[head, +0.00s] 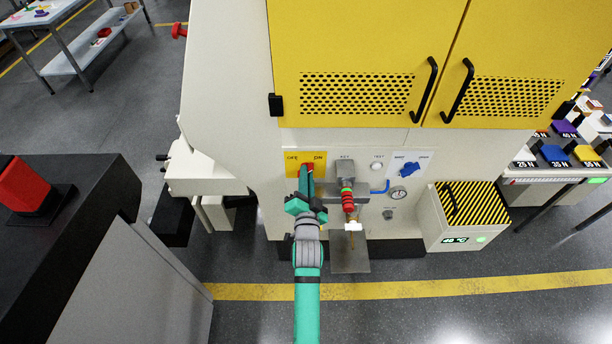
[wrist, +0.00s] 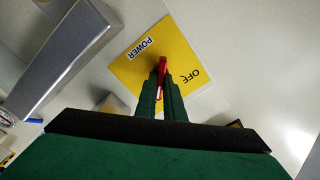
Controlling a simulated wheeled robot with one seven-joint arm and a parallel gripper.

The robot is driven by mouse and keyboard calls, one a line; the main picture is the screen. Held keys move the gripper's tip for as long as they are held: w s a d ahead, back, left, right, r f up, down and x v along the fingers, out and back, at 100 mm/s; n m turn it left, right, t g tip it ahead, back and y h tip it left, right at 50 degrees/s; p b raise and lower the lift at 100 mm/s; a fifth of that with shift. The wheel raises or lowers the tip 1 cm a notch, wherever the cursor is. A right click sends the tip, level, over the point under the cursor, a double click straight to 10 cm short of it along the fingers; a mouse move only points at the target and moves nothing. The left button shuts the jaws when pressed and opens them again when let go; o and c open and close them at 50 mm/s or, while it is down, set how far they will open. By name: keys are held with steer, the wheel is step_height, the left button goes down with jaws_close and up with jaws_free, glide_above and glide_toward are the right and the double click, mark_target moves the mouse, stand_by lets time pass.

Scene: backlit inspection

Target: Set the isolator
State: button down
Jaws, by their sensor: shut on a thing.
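The isolator is a yellow plate (head: 293,168) marked OFF and ON, with a red handle (wrist: 163,66) on it, on the front of a pale machine. In the wrist view the yellow plate (wrist: 127,72) shows POWER and OFF; the ON mark does not show there. My gripper (head: 307,174) reaches the plate from below. In the wrist view its two green fingers (wrist: 162,90) are shut on the red handle, one on each side. The fingers hide part of the handle, and I cannot tell exactly which mark it points to.
Just right of the isolator is a grey key housing (head: 346,171) with red rings hanging below. Further right are a blue knob (head: 408,169) and a gauge (head: 397,194). A striped bin (head: 470,203) stands at the right. A dark cabinet (head: 90,190) stands at the left.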

steer(key=c, duration=1.9)
jaws_free()
steer(key=shift+o, duration=0.2)
steer(key=s, duration=1.1)
steer(key=s+n+g, duration=0.2)
steer(key=s+n, duration=0.7)
steer(key=s, duration=2.7)
steer(key=shift+s+a+f+g, duration=0.3)
steer(key=shift+s+f, duration=0.05)
steer(key=shift+f, duration=0.1)
